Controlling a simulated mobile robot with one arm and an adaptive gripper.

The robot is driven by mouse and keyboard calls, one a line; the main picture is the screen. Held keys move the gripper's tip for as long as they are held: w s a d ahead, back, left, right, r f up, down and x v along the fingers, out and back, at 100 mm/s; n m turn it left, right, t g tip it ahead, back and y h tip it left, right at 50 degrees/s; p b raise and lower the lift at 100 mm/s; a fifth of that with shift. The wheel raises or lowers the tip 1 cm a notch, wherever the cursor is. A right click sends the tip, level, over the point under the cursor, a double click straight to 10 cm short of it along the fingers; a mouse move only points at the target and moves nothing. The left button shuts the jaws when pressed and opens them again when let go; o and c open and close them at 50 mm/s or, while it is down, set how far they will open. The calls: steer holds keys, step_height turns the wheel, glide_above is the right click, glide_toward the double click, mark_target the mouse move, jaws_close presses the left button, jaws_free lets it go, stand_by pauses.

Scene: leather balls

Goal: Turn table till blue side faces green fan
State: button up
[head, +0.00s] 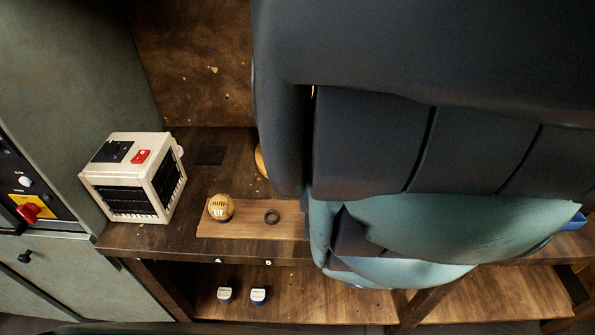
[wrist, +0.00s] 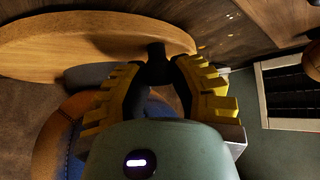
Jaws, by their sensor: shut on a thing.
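In the wrist view my gripper (wrist: 158,72) has its yellow-padded fingers closed around a small black knob (wrist: 156,50) at the rim of a round wooden turntable (wrist: 70,42). A rounded leather thing, part tan and part blue (wrist: 65,135), shows at the lower left, partly hidden by my gripper. In the head view only a sliver of the turntable (head: 261,162) shows, and my arm hides the gripper. A cream box with black grilles (head: 130,180), likely the fan, stands at the left; it does not look green. Its grille (wrist: 288,92) shows in the wrist view.
A tan ball (head: 220,207) and a black ring (head: 272,217) lie on a wooden board (head: 240,230) near the bench's front edge. A dark flat square (head: 209,155) lies behind. Two small capped items (head: 258,296) are on the lower shelf. My arm covers the right half.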

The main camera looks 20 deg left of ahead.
jaws_close()
steer(key=shift+w+d+f+b, duration=0.1)
steer(key=shift+f+b, duration=0.1)
steer(key=shift+b, duration=0.4)
steer(key=shift+w+f+b, duration=0.1)
steer(key=shift+w+b, duration=0.05)
steer(key=shift+b, duration=1)
